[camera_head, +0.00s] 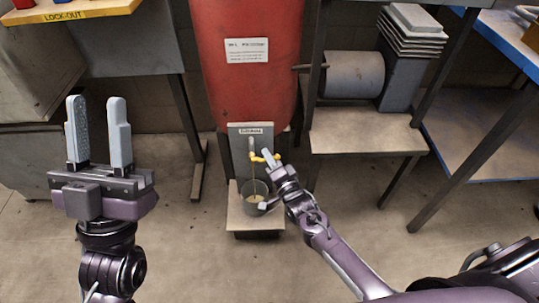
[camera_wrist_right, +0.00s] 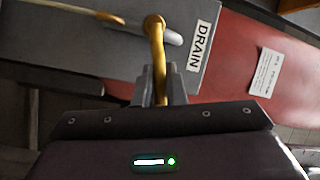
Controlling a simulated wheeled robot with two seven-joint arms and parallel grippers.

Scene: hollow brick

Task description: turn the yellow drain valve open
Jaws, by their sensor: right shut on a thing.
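The yellow drain valve (camera_head: 256,158) sits on a grey plate (camera_head: 238,140) at the foot of the red tank (camera_head: 245,60). In the right wrist view its yellow handle (camera_wrist_right: 157,45) runs down between my right fingers, beside the DRAIN label (camera_wrist_right: 204,46). My right gripper (camera_head: 270,158) is shut on the handle; its fingertips also show in the wrist view (camera_wrist_right: 161,84). A thin pale stream runs from the spout (camera_wrist_right: 110,18) into a grey bucket (camera_head: 257,187) below, which holds some tan liquid. My left gripper (camera_head: 97,105) is open, empty and raised at the left.
The bucket stands on a low stand (camera_head: 240,222). A bench with a grey cylinder (camera_head: 352,74) is to the right, and a blue-topped table (camera_head: 480,110) beyond it. A metal table with a yellow lock-out board (camera_head: 65,14) is at upper left.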

